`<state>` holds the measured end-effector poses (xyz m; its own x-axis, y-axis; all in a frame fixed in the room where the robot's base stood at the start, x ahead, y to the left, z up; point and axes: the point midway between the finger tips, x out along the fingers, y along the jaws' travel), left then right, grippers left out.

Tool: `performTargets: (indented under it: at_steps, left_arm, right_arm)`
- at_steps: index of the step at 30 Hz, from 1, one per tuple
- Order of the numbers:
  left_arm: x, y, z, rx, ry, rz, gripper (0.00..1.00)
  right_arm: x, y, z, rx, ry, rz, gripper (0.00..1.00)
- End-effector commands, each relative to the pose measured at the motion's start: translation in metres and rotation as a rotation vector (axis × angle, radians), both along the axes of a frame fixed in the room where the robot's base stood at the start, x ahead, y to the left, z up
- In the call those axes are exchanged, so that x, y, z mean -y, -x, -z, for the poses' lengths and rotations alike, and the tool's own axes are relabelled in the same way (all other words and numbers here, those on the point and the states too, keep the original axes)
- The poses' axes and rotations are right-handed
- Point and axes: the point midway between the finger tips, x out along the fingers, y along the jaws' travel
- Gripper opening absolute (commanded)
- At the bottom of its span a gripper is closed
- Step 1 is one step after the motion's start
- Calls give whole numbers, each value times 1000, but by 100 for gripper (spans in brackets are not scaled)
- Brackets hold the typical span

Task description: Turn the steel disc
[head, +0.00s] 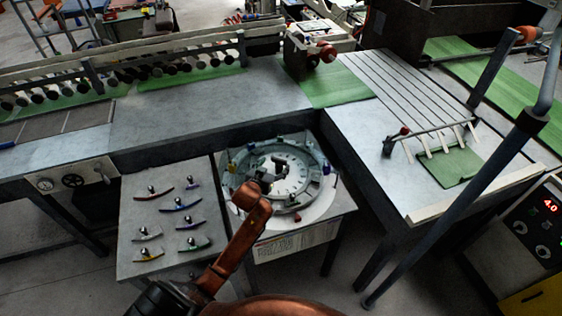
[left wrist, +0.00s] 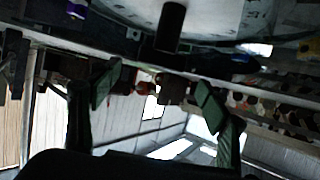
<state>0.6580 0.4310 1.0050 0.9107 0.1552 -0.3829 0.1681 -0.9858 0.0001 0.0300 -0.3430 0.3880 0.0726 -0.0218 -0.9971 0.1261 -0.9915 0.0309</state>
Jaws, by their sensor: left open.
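The steel disc (head: 298,181) is a pale round plate with dark marks, set inside a grey ring of segments with coloured pegs. My left gripper (head: 272,166) reaches over the disc from the front, and its dark fingers and my copper arm hide part of it. In the left wrist view the disc's pale face (left wrist: 225,18) fills the top edge. A dark round peg (left wrist: 171,27) stands out from it, above the gap between the fingers. The left gripper (left wrist: 156,95) is open with nothing between its fingertips. I cannot tell whether it touches the disc. My right gripper is out of view.
A grey plate (head: 205,245) with several curved, knobbed pieces lies left of the disc. A long steel bench (head: 210,105) runs behind. A slatted table (head: 365,125) stands to the right, with a slanted dark pole (head: 470,185) in front of it.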

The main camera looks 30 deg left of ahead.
Motion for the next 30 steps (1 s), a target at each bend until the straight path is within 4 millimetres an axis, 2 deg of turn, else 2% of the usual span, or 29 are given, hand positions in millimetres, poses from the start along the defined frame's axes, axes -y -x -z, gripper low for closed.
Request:
performTargets:
  at_steps: [6,12,24,30]
  left_arm:
    - [-5,-33,12,0,0,0,70]
    - [-8,-55,22,-1,0,1,70]
    - [-8,-62,25,-1,1,4,69]
    - [-8,-62,25,-1,0,4,55]
  right_arm:
    - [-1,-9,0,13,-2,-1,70]
    - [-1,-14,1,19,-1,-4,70]
    - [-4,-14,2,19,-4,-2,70]
    - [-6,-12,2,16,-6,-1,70]
